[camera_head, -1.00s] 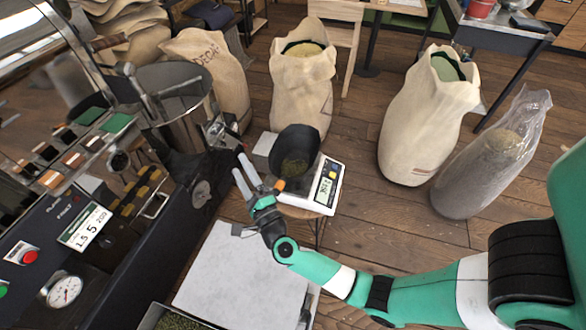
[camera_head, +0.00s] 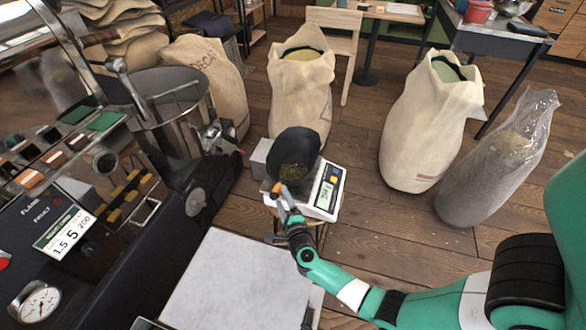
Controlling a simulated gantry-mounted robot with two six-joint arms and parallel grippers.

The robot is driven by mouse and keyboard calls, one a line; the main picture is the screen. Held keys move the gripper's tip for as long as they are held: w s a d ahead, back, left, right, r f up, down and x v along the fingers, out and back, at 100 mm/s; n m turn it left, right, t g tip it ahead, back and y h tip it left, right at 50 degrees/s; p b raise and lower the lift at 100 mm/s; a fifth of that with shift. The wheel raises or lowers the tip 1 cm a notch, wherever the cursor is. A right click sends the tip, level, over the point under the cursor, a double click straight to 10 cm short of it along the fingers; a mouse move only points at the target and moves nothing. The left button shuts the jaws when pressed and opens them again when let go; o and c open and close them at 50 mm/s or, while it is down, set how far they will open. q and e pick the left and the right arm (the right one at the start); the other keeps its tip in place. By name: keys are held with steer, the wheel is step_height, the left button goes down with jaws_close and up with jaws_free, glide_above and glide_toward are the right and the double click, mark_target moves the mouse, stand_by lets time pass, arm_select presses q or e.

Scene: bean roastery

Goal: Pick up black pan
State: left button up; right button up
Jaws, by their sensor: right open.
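The black pan (camera_head: 296,144) sits tilted on the white scale (camera_head: 325,201), with greenish beans (camera_head: 293,172) in its low front part. A small orange piece (camera_head: 277,187) shows at the pan's front left edge. My right gripper (camera_head: 282,197) is at this front edge with its jaws open, close beside the orange piece. I cannot tell whether the fingers touch it or the pan. My left gripper is not in view.
The roasting machine (camera_head: 120,225) fills the left side. A pale flat board (camera_head: 240,280) lies in front of the scale. Burlap sacks (camera_head: 425,125) and a clear plastic bag (camera_head: 490,175) stand behind and right. Wooden floor between them is clear.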

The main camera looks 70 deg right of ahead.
mark_target(279, 188)
steer(key=b+x, duration=0.2)
steer(key=x, duration=0.2)
steer(key=shift+w+d+b, duration=0.15)
steer(key=shift+d+b, duration=0.2)
steer(key=shift+b, duration=0.05)
steer(key=shift+w+d+r, duration=0.1)
steer(key=shift+w+d, duration=0.1)
steer(key=shift+d, duration=0.05)
steer(key=shift+a, duration=0.1)
steer(key=shift+s, duration=0.1)
steer(key=shift+c, duration=0.8)
jaws_close()
steer(key=shift+r, duration=0.1)
